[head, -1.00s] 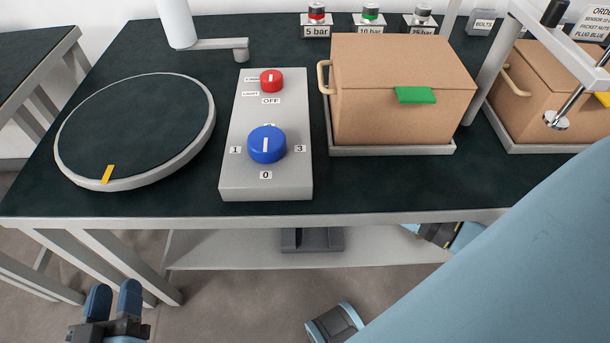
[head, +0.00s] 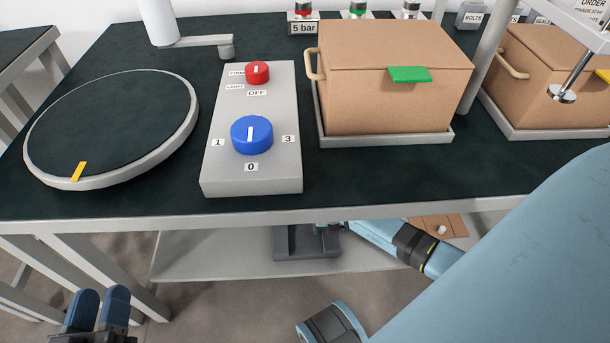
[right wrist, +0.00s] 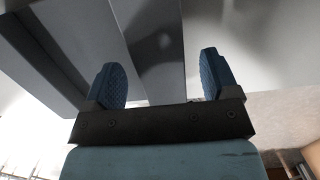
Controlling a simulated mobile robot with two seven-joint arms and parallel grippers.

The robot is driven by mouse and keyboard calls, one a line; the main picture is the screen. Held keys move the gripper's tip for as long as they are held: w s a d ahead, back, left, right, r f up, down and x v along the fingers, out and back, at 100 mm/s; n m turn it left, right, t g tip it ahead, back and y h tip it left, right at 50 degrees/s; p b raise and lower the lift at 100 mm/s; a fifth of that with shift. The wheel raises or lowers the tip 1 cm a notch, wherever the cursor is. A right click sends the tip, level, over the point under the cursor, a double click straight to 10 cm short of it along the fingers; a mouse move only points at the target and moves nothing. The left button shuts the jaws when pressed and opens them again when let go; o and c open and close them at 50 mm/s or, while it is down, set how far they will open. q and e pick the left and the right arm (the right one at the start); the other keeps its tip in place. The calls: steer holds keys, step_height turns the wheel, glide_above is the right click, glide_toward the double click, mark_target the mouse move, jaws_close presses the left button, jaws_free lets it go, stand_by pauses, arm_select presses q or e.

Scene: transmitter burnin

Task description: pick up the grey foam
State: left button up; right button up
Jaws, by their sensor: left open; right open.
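The grey foam (head: 300,247) appears as a dark grey block with a raised part on the lower shelf, its top partly hidden by the table edge. My right arm reaches under the tabletop from the right, and its gripper is at the block's right side, mostly hidden in the head view. In the right wrist view, my right gripper (right wrist: 163,72) is open, with a grey upright face of the foam (right wrist: 155,35) showing beyond and between the fingers. I cannot tell whether they touch. My left gripper (head: 98,298) is open and empty, low in front of the table.
The lower shelf (head: 200,257) is clear left of the foam. A brown board (head: 440,228) lies to its right. The tabletop edge (head: 250,212) overhangs the shelf. Above stand a turntable (head: 110,125), a control box (head: 250,178) with knobs and a cardboard box (head: 385,90).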

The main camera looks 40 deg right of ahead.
steer(key=c, duration=1)
step_height(320, 180, up, 8)
steer(key=p, duration=0.3)
steer(key=shift+p, duration=0.4)
arm_select(q)
steer(key=shift+s+a+r+t+y, duration=0.15)
steer(key=shift+r+t, duration=0.1)
steer(key=shift+r, duration=0.4)
steer(key=shift+w+a+r+t+y, duration=0.1)
steer(key=shift+r+t, duration=0.1)
steer(key=shift+r, duration=0.4)
steer(key=shift+s+a+r+t+y, duration=0.15)
steer(key=shift+r+t, duration=0.1)
steer(key=shift+r, duration=0.4)
arm_select(e)
steer(key=shift+r, duration=1.05)
arm_select(q)
steer(key=shift+w, duration=0.1)
